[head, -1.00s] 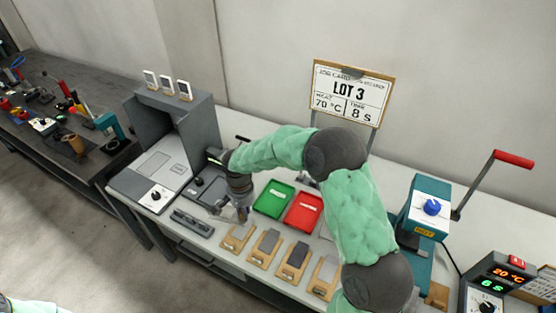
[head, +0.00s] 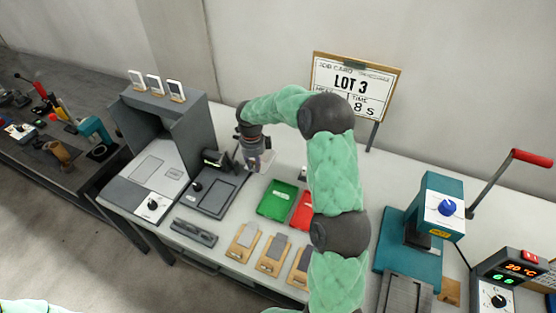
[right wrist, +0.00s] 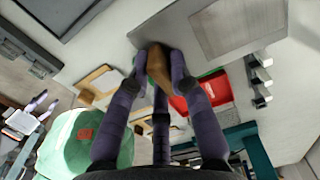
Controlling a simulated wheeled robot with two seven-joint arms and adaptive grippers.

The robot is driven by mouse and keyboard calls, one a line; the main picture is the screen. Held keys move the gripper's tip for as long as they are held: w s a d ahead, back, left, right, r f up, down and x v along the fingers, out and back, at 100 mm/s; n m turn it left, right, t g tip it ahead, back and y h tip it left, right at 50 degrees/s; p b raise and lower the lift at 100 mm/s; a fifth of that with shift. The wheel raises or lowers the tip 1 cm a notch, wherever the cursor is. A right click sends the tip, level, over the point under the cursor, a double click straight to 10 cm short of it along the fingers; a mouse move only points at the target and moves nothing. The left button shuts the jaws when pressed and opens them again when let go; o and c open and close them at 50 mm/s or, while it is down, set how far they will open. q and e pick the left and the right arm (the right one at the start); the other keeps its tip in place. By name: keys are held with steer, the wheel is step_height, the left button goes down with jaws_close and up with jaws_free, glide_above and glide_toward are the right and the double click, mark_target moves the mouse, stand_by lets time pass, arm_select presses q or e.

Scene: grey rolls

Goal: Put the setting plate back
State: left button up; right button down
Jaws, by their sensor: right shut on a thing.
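My right gripper (head: 253,163) is above the back of the bench, behind the green tray and beside the dark recessed unit. In the right wrist view its fingers (right wrist: 160,62) are shut on a brown piece (right wrist: 156,68), mostly hidden between the fingertips. A flat grey plate with a paler panel (right wrist: 215,28) shows just beyond the fingertips; I cannot tell whether it is joined to the brown piece. Which thing is the setting plate is not clear. Several wooden holders with plates, such as this one (head: 245,241), stand along the front. My left gripper is not in view.
The green tray (head: 278,200) and the red tray (head: 302,211) lie in mid-bench. A grey booth (head: 190,125) and the dark recessed unit (head: 213,199) stand left. A teal press (head: 432,215) stands right. The job card (head: 353,85) stands at the back.

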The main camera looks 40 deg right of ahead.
mark_target(269, 154)
steer(key=d+f, duration=0.1)
steer(key=d, duration=0.1)
steer(key=w+d+f, duration=0.1)
steer(key=d, duration=0.2)
steer(key=w+d+f+b, duration=0.1)
steer(key=d+f, duration=0.1)
steer(key=d, duration=0.1)
steer(key=shift+w+d, duration=0.15)
steer(key=shift+w, duration=0.05)
steer(key=d+f, duration=0.2)
steer(key=w+d+f, duration=0.1)
steer(key=d+f, duration=0.1)
steer(key=shift+f+b, duration=0.35)
steer(key=shift+b, duration=0.05)
steer(key=shift+w+d+f, duration=0.15)
steer(key=shift+d+f, duration=0.25)
steer(key=shift+f, duration=0.15)
steer(key=shift+f+b, duration=0.5)
steer(key=shift+f, duration=0.95)
steer(key=shift+f, duration=0.15)
steer(key=c, duration=1.4)
jaws_free()
steer(key=shift+f, duration=0.1)
steer(key=shift+o, duration=1.4)
